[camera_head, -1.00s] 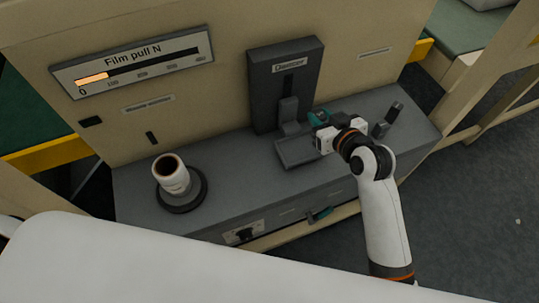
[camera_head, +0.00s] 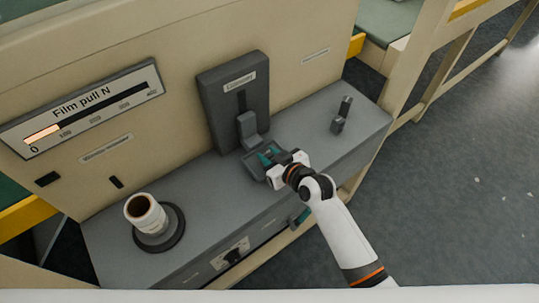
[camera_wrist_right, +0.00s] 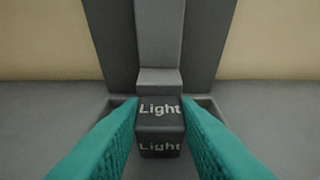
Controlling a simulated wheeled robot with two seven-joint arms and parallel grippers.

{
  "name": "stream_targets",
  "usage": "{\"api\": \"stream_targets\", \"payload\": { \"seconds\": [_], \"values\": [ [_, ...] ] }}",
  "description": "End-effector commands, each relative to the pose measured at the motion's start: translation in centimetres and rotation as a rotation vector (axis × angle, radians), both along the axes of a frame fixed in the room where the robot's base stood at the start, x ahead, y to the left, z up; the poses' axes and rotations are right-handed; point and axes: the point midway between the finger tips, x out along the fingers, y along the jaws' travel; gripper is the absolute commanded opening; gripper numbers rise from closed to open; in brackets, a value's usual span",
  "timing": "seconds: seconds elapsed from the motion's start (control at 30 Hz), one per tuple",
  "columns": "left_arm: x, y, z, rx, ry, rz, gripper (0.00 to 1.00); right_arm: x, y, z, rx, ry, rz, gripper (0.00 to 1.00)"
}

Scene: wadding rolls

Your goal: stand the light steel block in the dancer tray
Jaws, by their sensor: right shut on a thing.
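The light steel block (camera_wrist_right: 160,122) is dark grey with the word "Light" on two faces. It is upright between the teal fingers of my right gripper (camera_head: 271,157), which is shut on it. In the right wrist view my right gripper (camera_wrist_right: 160,115) shows a finger on each side. The dancer tray (camera_head: 253,168) is a shallow grey tray below the dancer unit (camera_head: 234,108). The tray's rim (camera_wrist_right: 208,102) shows on both sides of the block, so the block is over or in the tray; I cannot tell whether it touches the floor. My left gripper is not in view.
Two dark grey blocks (camera_head: 341,115) stand on the grey bench (camera_head: 305,125) to the right. A film roll (camera_head: 146,213) stands on a round base at the left. The film pull gauge (camera_head: 82,107) reads low. The bench between roll and tray is clear.

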Motion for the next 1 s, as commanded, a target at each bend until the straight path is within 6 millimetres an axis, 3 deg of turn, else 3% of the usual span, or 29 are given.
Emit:
{"api": "stream_targets", "payload": {
  "seconds": [0.33, 0.37, 0.5, 0.83, 1.0],
  "values": [
    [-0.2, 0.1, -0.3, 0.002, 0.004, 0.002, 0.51, 0.1, 0.0, -0.3, 0.001, -0.003, 0.000, 0.00],
    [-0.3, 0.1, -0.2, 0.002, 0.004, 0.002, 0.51, 0.0, 0.0, -0.3, -0.001, -0.001, 0.000, 0.32],
    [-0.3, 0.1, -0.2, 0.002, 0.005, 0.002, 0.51, 0.0, 0.0, -0.3, -0.001, -0.001, 0.000, 0.51],
    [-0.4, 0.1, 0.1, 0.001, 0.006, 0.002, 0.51, 0.0, 0.0, 0.2, 0.001, -0.002, 0.000, 0.51],
    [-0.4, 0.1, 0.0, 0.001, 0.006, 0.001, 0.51, -1.9, -1.4, 0.9, -0.001, -0.001, 0.001, 0.51]
  ]
}}
